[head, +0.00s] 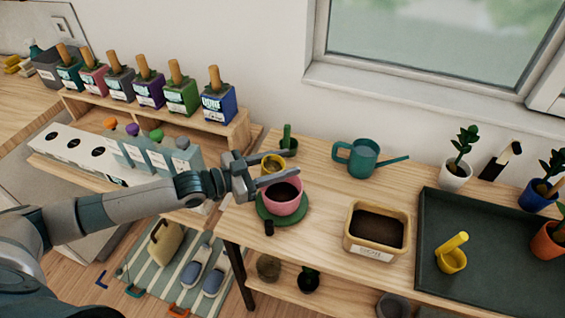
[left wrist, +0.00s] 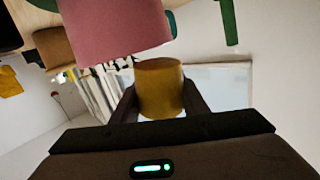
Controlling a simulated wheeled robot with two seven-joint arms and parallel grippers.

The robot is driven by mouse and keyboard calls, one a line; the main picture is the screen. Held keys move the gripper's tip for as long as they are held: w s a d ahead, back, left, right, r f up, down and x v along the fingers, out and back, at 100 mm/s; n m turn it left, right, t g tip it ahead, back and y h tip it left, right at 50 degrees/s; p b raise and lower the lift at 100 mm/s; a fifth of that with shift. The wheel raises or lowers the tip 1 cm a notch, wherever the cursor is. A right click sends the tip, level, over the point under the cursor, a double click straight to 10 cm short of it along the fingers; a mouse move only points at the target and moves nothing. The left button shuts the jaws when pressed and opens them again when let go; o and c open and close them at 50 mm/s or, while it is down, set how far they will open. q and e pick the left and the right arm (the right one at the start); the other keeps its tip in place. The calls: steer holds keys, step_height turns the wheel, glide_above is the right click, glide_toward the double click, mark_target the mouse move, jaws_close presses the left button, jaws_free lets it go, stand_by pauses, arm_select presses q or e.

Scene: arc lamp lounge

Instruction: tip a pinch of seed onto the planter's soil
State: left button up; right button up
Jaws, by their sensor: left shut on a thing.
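My left gripper (head: 268,172) is shut on a small yellow cup (head: 272,164). The cup's open rim faces up in the head view, and I cannot make out clearly what it holds. In the left wrist view the cup (left wrist: 159,88) sits between both fingers. A pink pot (head: 283,206) with dark soil stands on a green saucer (head: 262,213) at the table's left end. The cup is at the pot's far side, apart from it in the picture. The pot (left wrist: 115,25) also shows near the cup in the left wrist view. My right gripper is out of view.
A tan labelled box (head: 352,243) of dark soil stands to the right. A teal watering can (head: 361,159) is behind. A dark tray (head: 430,215) holds plants and a yellow scoop (head: 452,259). A green upright item (head: 288,141) stands close behind the cup.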

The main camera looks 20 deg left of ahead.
arm_select(q)
steer(key=shift+r+m+p, duration=0.1)
steer(key=shift+m+p, duration=0.2)
steer(key=shift+p, duration=0.15)
steer(key=shift+p, duration=0.3)
steer(key=shift+a+m+g+y+p, duration=0.1)
steer(key=shift+m+g+y+p, duration=0.2)
steer(key=shift+m+y+p, duration=0.75)
steer(key=shift+m+y+p, duration=0.25)
steer(key=shift+m+p, duration=0.4)
steer(key=shift+p, duration=0.15)
steer(key=shift+m+y+p, duration=0.5)
steer(key=shift+m+y, duration=0.2)
steer(key=shift+r+m+y+p, duration=0.15)
steer(key=shift+m+y+p, duration=0.3)
steer(key=shift+p, duration=0.9)
